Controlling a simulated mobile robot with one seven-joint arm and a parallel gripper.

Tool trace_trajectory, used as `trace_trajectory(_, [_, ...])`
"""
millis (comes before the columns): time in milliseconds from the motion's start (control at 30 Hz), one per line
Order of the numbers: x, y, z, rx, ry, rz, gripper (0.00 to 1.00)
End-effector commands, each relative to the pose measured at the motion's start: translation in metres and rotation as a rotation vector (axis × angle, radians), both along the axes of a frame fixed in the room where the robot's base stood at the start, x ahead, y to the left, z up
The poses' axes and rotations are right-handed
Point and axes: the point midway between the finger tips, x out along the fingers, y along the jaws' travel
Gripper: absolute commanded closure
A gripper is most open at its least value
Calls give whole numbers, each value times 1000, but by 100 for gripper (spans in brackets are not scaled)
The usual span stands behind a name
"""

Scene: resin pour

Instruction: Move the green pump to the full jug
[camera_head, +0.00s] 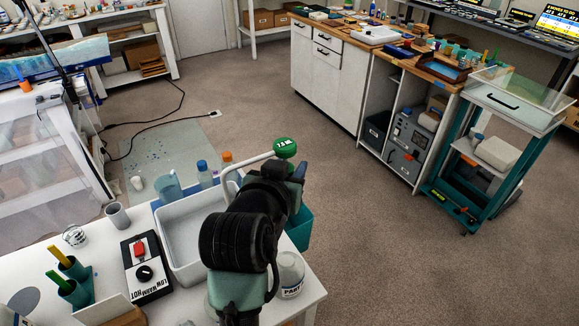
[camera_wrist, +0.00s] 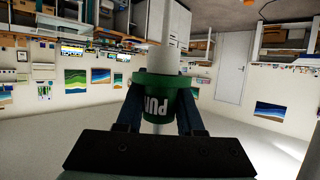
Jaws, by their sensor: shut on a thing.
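The green pump (camera_head: 285,147) has a round green head with white lettering and a long pale spout curving left. It is up in the air above the front table, at the end of my arm. My gripper (camera_wrist: 160,95) is shut on the pump's green collar (camera_wrist: 155,88) in the wrist view, with one dark finger on each side. A white jug labelled PART (camera_head: 290,274) stands on the table, partly hidden beside my arm. A pale jug (camera_head: 498,153) with a blue cap is on the teal cart. I cannot tell how full either jug is.
A white tub (camera_head: 182,232) stands on the white table, beside a hot plate (camera_head: 147,268) and cups with stirring sticks (camera_head: 72,280). A teal bin (camera_head: 300,230) hangs by the table's right edge. Open floor lies between the table and the teal cart (camera_head: 450,190).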

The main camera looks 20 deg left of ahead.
Motion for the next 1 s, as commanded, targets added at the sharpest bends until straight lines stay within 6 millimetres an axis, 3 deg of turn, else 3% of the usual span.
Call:
trace_trajectory(33, [0,0,9,0,-2,0,100])
trace_trajectory(600, [0,0,54,0,-2,0,100])
trace_trajectory(1000, [0,0,55,1,-1,-1,100])
